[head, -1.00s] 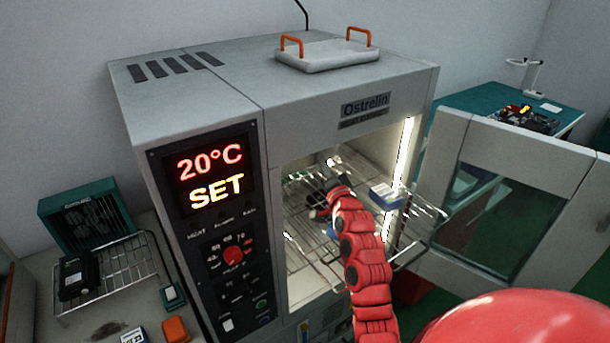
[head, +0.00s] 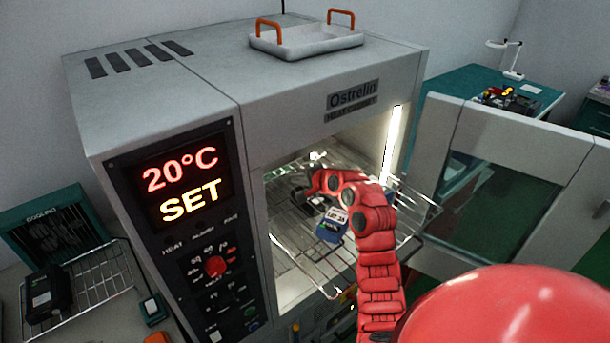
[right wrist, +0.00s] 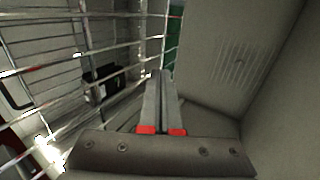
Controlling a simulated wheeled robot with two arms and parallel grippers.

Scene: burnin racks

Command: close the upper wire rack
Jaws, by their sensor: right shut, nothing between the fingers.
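The upper wire rack (head: 416,208) is in the lit chamber of the grey heat cabinet (head: 300,110), and its front part sticks out past the opening. A blue and white box (head: 331,226) appears to rest on the wires. My right arm reaches over the rack into the chamber; its gripper (head: 298,194) is small and partly hidden in the head view. In the right wrist view the gripper (right wrist: 160,76) is shut and empty, with rack wires (right wrist: 65,70) beside it at left. I cannot tell whether it touches them. My left gripper is out of view.
The cabinet door (head: 510,180) stands open at right. A tray with orange handles (head: 305,40) sits on the cabinet top. A cooling unit and a separate wire rack (head: 95,285) are at left. In the right wrist view, a dark object (right wrist: 102,82) shows behind the wires.

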